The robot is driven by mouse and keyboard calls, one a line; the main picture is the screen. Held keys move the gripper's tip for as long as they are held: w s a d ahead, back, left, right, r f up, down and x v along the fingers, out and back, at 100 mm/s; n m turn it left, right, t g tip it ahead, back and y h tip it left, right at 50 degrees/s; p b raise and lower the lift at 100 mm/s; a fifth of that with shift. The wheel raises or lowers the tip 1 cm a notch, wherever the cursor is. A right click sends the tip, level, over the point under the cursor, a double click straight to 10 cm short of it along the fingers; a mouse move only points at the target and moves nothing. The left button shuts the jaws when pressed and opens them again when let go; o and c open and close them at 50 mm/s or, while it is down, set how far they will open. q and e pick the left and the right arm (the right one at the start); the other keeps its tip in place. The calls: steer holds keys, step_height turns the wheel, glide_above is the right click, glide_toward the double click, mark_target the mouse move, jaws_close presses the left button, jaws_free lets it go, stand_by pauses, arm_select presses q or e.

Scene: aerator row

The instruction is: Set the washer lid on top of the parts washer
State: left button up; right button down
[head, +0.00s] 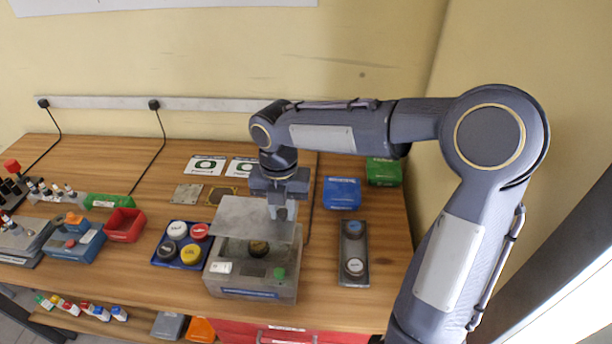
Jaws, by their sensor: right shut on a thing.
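The parts washer (252,282) is a grey box with a blue label on its front, near the front edge of the wooden table. The washer lid (240,216) is a flat grey plate over the back part of the washer; I cannot tell whether it touches the washer. My right gripper (281,207) points down and is shut on the lid near its right side. The lid hides the washer's back part. My left gripper is out of view.
A blue tray (157,257) with several round caps stands left of the washer. A grey tray (354,241) with two round parts stands to the right. Blue (342,193) and green (384,171) boxes sit at the back right. A red bin (124,225) is farther left.

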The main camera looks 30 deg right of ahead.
mark_target(281, 223)
steer(key=shift+s+a+f, duration=0.15)
steer(key=shift+s+a, duration=0.1)
steer(key=shift+s, duration=0.05)
steer(key=shift+a+f+b, duration=0.15)
steer(key=shift+f+b, duration=0.5)
step_height(281, 223, down, 4)
steer(key=b, duration=0.3)
steer(key=shift+b, duration=0.35)
steer(key=shift+f+p, duration=0.1)
steer(key=shift+p, duration=0.2)
steer(key=shift+f, duration=0.2)
steer(key=shift+f+b, duration=0.3)
steer(key=shift+f, duration=0.05)
